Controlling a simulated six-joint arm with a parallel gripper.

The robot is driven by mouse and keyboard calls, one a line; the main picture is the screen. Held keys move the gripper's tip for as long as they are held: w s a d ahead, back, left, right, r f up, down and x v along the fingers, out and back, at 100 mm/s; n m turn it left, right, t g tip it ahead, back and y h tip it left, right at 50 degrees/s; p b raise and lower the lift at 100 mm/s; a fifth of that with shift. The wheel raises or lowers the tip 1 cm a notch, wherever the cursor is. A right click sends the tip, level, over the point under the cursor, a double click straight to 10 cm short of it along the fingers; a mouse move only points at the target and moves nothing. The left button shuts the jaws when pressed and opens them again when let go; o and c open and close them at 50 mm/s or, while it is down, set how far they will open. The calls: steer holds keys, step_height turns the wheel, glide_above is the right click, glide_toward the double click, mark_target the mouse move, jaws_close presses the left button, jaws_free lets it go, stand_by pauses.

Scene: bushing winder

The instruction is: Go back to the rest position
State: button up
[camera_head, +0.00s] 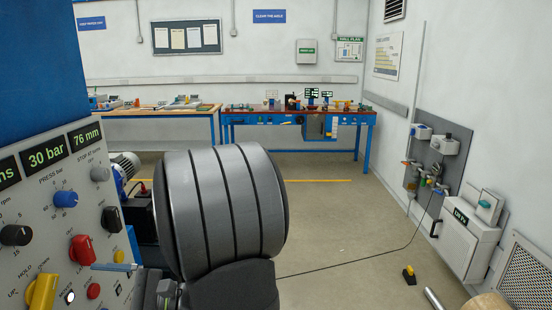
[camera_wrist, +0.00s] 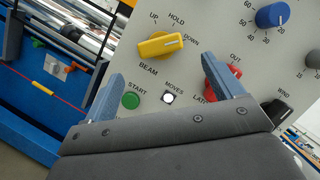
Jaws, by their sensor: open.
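My gripper (camera_wrist: 163,72) is open and empty in the wrist view, its two blue-grey fingers spread in front of the control panel (camera_wrist: 230,45). The green START button (camera_wrist: 131,101) and a white lit MOVES lamp (camera_wrist: 168,98) show between the fingers. The yellow BEAM knob (camera_wrist: 160,45) is just beyond them, its long axis lying toward DOWN. The red knob (camera_wrist: 222,72) is partly hidden by the right finger. In the head view one finger (camera_head: 116,267) shows beside the panel (camera_head: 62,225). I cannot tell whether any finger touches the panel.
The panel displays (camera_head: 45,152) read 30 bar and 76 mm. A blue workbench (camera_head: 300,117) stands at the back. A white cabinet (camera_head: 467,240) is at the right wall. The middle floor is mostly clear.

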mark_target(53, 293)
steer(key=x, duration=0.7)
steer(key=shift+s+a+r, duration=0.1)
steer(key=shift+s+a, duration=0.05)
steer(key=shift+a, duration=0.15)
steer(key=shift+a+r+n, duration=0.1)
steer(key=shift+a+n, duration=0.1)
steer(key=shift+n, duration=0.3)
steer(key=n+g+h, duration=0.1)
steer(key=n+h, duration=0.1)
steer(key=n, duration=0.2)
steer(key=shift+d, duration=0.1)
steer(key=n, duration=0.2)
steer(key=n+h, duration=0.1)
steer(key=n, duration=0.1)
steer(key=shift+r+n+h, duration=0.15)
steer(key=shift+n+h, duration=0.15)
